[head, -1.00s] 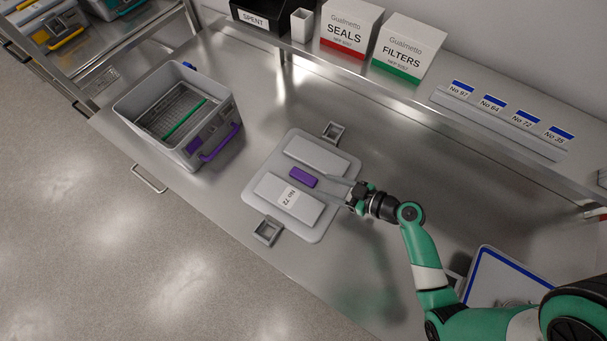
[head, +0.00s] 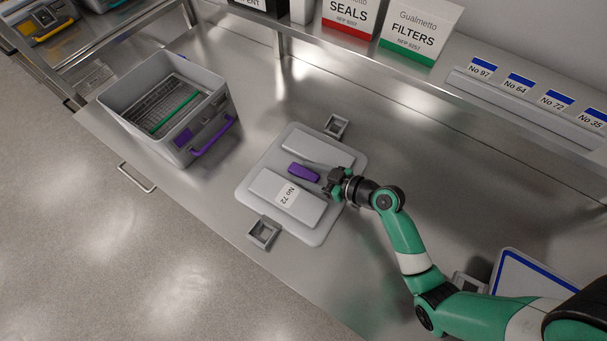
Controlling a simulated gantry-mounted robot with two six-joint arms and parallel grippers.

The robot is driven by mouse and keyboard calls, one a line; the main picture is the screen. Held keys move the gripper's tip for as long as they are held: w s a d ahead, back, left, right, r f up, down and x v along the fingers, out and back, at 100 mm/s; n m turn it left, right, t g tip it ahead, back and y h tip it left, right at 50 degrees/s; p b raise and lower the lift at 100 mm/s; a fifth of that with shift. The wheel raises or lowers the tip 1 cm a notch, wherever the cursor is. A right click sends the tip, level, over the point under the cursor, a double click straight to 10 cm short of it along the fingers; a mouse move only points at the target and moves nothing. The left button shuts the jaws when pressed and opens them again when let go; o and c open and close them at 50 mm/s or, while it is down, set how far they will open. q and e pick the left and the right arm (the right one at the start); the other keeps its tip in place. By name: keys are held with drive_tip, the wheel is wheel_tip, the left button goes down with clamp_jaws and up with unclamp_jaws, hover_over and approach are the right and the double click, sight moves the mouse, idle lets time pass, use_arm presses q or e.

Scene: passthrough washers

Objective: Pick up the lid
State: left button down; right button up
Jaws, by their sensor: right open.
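The grey lid (head: 310,233) lies flat on the steel bench, with two raised panels, a "No 72" label and a purple handle (head: 303,172) in its middle. My right gripper (head: 328,181) reaches over the lid from the right, low down, with its fingers just beside the right end of the purple handle. It is open, and the lid still rests on the bench. Whether the fingers touch the handle cannot be told. My left gripper is not in view.
An open grey container (head: 215,122) with a purple handle and a mesh basket stands to the left. Small square brackets (head: 264,232) sit beside the lid's near and far edges. A shelf with SEALS (head: 352,14) and FILTERS (head: 420,32) boxes runs along the back. A blue-edged white tray (head: 522,272) lies right.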

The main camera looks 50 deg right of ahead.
clamp_jaws()
idle(1.3)
